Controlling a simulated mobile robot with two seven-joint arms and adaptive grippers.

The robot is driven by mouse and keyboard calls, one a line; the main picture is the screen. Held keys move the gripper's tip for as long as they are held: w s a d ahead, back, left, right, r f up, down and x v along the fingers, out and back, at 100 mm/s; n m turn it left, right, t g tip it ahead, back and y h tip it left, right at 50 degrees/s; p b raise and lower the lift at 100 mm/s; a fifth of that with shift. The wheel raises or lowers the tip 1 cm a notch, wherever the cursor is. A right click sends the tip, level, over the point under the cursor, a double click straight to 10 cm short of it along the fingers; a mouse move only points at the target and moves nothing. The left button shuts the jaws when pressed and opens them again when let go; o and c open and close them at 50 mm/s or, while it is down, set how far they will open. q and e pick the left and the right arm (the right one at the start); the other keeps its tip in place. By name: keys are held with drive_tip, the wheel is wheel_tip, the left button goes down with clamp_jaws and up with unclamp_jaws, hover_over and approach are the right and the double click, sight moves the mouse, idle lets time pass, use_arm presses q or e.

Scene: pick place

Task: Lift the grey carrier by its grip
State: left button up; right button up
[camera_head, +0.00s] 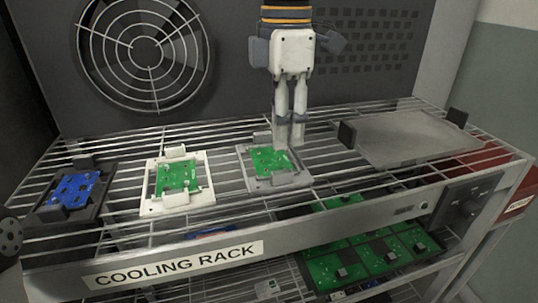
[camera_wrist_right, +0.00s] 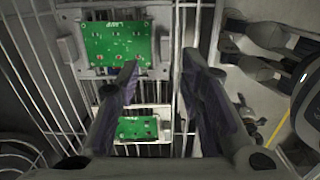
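The grey carrier (camera_head: 252,182) stands on the wire rack with a green circuit board (camera_head: 270,160) in it. It has raised tabs at its back and front edges. My right gripper (camera_head: 290,142) points down at the carrier's back right, its fingertips close to it in the picture; I cannot tell whether they touch. In the right wrist view, the fingers (camera_wrist_right: 160,66) are apart with nothing held between them. The grey carrier (camera_wrist_right: 152,73) is at the top of that view, partly behind the left finger. My left gripper is not in view.
A white carrier (camera_head: 202,201) with a green board and a dark carrier (camera_head: 94,209) with a blue board stand to the left. A flat grey plate (camera_head: 415,135) lies to the right. More green boards (camera_head: 375,255) lie below the rack. A fan grille (camera_head: 145,50) is behind.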

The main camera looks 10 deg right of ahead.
sight(282, 171)
drive_tip(key=f, duration=0.7)
drive_tip(key=shift+s+a+f, duration=0.1)
drive_tip(key=shift+s+f, duration=0.15)
drive_tip(key=shift+s, duration=0.15)
clamp_jaws()
